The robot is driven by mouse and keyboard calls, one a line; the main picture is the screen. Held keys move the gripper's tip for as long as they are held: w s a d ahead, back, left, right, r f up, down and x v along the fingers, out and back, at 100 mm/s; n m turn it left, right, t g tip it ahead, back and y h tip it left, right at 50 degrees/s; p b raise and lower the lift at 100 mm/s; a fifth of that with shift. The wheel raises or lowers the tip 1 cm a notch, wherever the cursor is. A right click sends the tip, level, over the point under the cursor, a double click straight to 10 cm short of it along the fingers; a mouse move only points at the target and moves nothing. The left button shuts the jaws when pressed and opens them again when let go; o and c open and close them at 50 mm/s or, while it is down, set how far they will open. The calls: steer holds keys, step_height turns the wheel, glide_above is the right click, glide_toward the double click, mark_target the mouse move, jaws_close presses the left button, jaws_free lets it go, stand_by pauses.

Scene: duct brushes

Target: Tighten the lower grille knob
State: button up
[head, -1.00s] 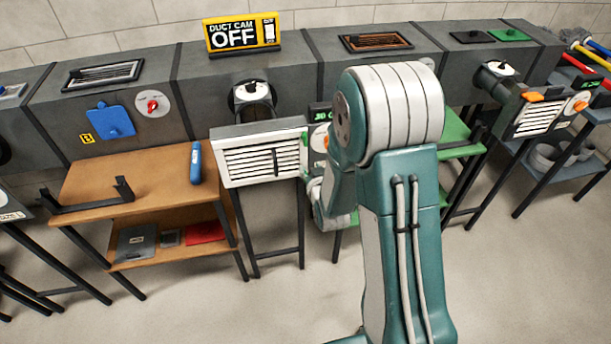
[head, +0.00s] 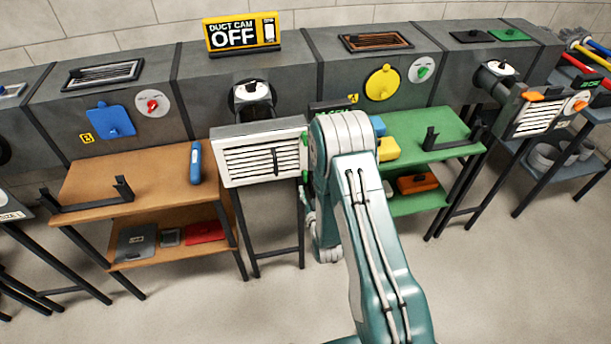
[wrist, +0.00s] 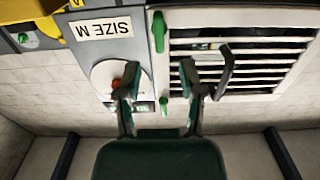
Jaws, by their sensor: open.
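The white slatted grille (head: 262,158) stands on a black stand in the head view, left of my arm. It also fills the upper right of the wrist view (wrist: 245,50). Two green knobs lie along its edge in the wrist view: a long one (wrist: 158,32) beyond my fingertips and a smaller one (wrist: 164,105) seen between my fingers. The label there is upside down; I cannot surely tell which knob is lower. My gripper (wrist: 158,80) is open, its fingers on either side of the knob line, with no contact visible. In the head view my arm hides the gripper.
A dark curved handle (wrist: 225,72) stands out from the grille beside my right-hand finger. A SIZE M label (wrist: 101,28) and a round dial (wrist: 108,75) are to the left. The green bench (head: 415,128) and brown bench (head: 140,170) flank the stand.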

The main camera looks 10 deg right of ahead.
mark_target(306, 176)
steer(key=w, duration=0.5)
steer(key=shift+w, duration=0.4)
jaws_close()
